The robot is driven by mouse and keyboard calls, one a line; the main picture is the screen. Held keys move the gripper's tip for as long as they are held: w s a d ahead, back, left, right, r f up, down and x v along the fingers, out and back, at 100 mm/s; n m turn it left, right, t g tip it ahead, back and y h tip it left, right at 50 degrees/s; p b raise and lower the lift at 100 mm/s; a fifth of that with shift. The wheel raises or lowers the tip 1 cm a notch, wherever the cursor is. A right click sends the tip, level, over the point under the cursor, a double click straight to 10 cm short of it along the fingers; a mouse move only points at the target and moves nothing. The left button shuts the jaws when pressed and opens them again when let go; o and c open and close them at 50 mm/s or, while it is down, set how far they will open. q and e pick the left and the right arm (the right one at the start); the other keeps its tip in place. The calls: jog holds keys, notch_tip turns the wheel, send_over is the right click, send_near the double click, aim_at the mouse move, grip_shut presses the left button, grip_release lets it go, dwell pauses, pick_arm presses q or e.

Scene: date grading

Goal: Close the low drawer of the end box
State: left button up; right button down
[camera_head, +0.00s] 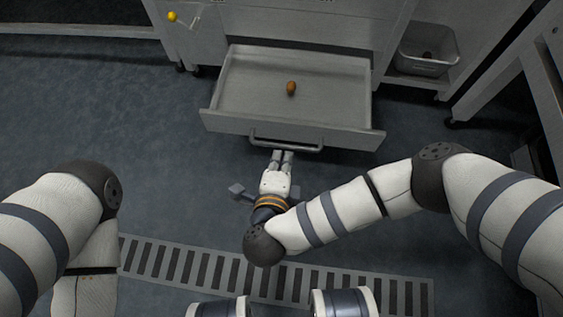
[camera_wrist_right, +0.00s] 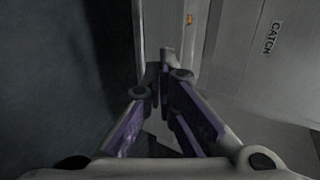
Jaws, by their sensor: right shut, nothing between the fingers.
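The low drawer (camera_head: 222,122) of the grey end box (camera_head: 290,22) stands pulled out, with a single brown date (camera_head: 291,88) lying on its floor. A dark bar handle (camera_head: 287,141) runs along its front. My right gripper (camera_head: 281,154) is shut and empty, its fingertips right at the handle; I cannot tell whether they touch it. In the right wrist view my closed fingers (camera_wrist_right: 164,75) point at a pale drawer or cabinet edge, with a panel marked "CATCH" (camera_wrist_right: 274,36) to the right. My left gripper is out of view; only my left arm shows.
A yellow knob (camera_head: 172,16) is on the cabinet at upper left. A slatted floor grate (camera_head: 180,262) crosses the dark floor below. Floor left of the drawer is clear.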

aim_at(288, 126)
jog(key=b+x, duration=0.1)
jog(key=x, duration=0.1)
jog(key=b+x, duration=0.1)
jog(key=x, duration=0.2)
jog(key=r+b+x, duration=0.1)
jog(key=x, duration=0.1)
jog(key=shift+w+d+f, duration=0.15)
jog(key=shift+w, duration=0.9)
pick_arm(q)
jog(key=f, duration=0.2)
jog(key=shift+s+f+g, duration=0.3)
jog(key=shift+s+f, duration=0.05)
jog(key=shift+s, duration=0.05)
pick_arm(e)
jog(key=shift+w+d+r, duration=0.1)
jog(key=shift+w+r, duration=0.05)
jog(key=shift+r, duration=0.05)
